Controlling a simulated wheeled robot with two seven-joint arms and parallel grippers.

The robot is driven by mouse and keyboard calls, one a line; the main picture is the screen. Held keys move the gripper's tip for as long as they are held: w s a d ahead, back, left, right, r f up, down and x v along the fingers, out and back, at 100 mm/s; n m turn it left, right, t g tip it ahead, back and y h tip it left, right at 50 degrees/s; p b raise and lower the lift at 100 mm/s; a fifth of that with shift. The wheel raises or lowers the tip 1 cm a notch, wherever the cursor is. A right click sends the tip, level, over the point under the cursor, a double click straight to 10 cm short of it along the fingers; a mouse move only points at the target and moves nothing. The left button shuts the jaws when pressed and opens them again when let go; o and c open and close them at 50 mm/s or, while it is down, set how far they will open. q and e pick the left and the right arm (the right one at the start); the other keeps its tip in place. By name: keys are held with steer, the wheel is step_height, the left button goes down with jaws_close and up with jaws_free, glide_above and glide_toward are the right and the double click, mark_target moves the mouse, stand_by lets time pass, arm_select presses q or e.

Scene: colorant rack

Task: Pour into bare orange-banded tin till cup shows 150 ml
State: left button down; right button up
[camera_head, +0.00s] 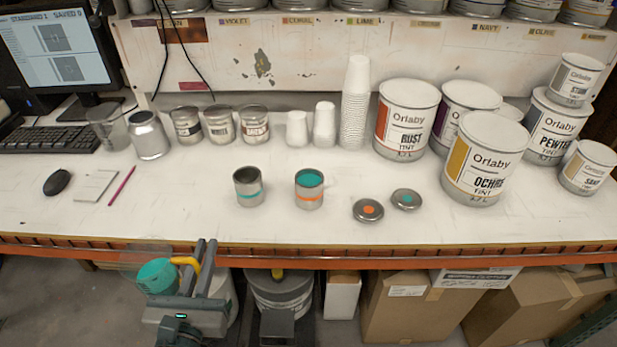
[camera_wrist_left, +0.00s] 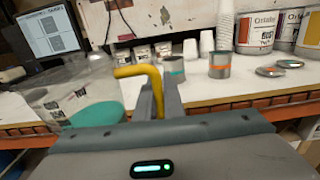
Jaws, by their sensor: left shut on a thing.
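My left gripper (camera_head: 204,245) is shut on the yellow handle of a clear measuring cup (camera_head: 157,276) holding teal liquid. They are low in front of the table's front edge; the cup also shows in the left wrist view (camera_wrist_left: 92,122). I cannot read the cup's scale. The orange-banded tin (camera_head: 309,196) stands upright and open on the table, with teal inside. It is up and right of the gripper, and shows in the wrist view (camera_wrist_left: 219,67). A teal-banded tin (camera_head: 248,192) stands open to its left, dark inside. My right gripper is not in view.
An orange-dotted lid (camera_head: 368,211) and a teal-dotted lid (camera_head: 405,200) lie right of the tins. Large paint cans (camera_head: 485,165) stand farther right. White cups (camera_head: 355,105) and small cans (camera_head: 220,125) stand behind. The table's orange front edge (camera_head: 300,262) runs between gripper and tins.

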arm_select(q)
steer(key=w+d+m+g+h, duration=0.2)
steer(key=w+d+m+h, duration=0.1)
steer(key=d, duration=0.9)
steer(key=w+d+f+m+g+h, duration=0.1)
steer(key=w+d+h, duration=0.4)
steer(key=d, duration=0.7)
steer(key=w+d+f+m+g+h+p, duration=0.1)
steer(key=w+d+m+g+h, duration=0.2)
steer(key=d, duration=0.9)
steer(key=shift+w+d+m+h, duration=0.1)
steer(key=shift+w+m+h, duration=0.25)
steer(key=shift+m+h, duration=0.35)
steer(key=shift+w+m+h, duration=0.3)
steer(key=shift+m+h, duration=0.4)
steer(key=w+a+r+n+p, duration=0.1)
steer(key=w+a+r+n, duration=0.3)
steer(key=r+n, duration=0.3)
step_height(320, 180, up, 3)
steer(key=shift+f, duration=0.15)
steer(key=shift+a+n, duration=0.1)
steer(key=shift+n, duration=0.2)
steer(key=shift+w+a+r+n, duration=0.15)
steer(key=shift+r+n, duration=0.05)
steer(key=shift+n, duration=0.1)
steer(key=shift+w+a+r+n, duration=0.2)
steer(key=shift+w+a+n, duration=0.1)
steer(key=shift+n, duration=0.3)
